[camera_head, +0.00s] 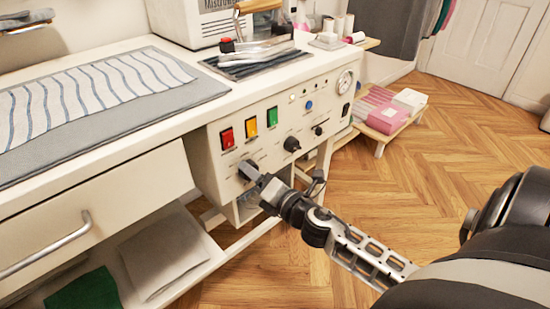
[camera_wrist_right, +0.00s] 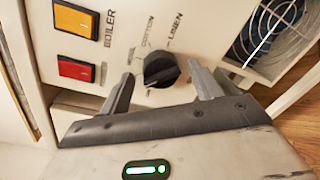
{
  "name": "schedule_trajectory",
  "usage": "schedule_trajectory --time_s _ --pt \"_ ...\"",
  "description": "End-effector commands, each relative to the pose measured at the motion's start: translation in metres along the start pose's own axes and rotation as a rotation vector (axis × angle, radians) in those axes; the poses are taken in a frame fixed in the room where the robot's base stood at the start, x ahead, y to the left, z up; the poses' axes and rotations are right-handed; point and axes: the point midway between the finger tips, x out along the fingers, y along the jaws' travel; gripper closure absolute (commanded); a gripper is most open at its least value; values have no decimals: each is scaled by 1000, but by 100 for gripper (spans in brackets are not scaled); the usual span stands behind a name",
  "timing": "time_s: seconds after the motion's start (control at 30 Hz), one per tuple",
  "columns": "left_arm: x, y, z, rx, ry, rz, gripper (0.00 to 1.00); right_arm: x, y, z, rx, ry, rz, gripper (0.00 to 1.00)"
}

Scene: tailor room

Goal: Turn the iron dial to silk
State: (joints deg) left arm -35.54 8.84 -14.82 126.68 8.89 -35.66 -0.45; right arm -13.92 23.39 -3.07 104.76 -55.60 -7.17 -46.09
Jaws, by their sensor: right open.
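The iron dial (camera_wrist_right: 160,68) is a black round knob with a raised grip on the cream control panel (camera_head: 335,97). In the right wrist view, the printed words around it include COTTON and LINEN. I cannot tell for certain which mark it points at, and I cannot make out SILK. My right gripper (camera_head: 247,170) is at the lower left of the panel and mostly hides the dial in the head view. Its fingers are open, one on each side of the dial, with gaps showing in the wrist view (camera_wrist_right: 162,77). My left gripper is not in view.
Red (camera_head: 227,138), yellow (camera_head: 251,129) and green (camera_head: 272,116) switches sit above the dial. Another black knob (camera_head: 292,144) is to its right. A drawer (camera_head: 100,203) is at left. Open wooden floor lies right.

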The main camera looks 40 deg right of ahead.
Motion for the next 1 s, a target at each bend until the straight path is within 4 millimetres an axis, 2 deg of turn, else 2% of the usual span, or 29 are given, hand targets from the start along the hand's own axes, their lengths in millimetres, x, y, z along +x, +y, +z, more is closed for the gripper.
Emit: schedule_trajectory --time_s 0.27,0.4,0.6,0.8,1.0 --pt "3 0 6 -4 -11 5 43 -56 -2 -2 3 1 -4 36" --pt "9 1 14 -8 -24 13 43 -90 -3 -2 5 0 -4 36" --pt "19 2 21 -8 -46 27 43 -130 -2 -1 2 -1 -3 36" --pt "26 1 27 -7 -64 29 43 -150 0 0 1 -1 1 36" --pt "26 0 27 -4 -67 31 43 -154 1 0 0 0 2 36"
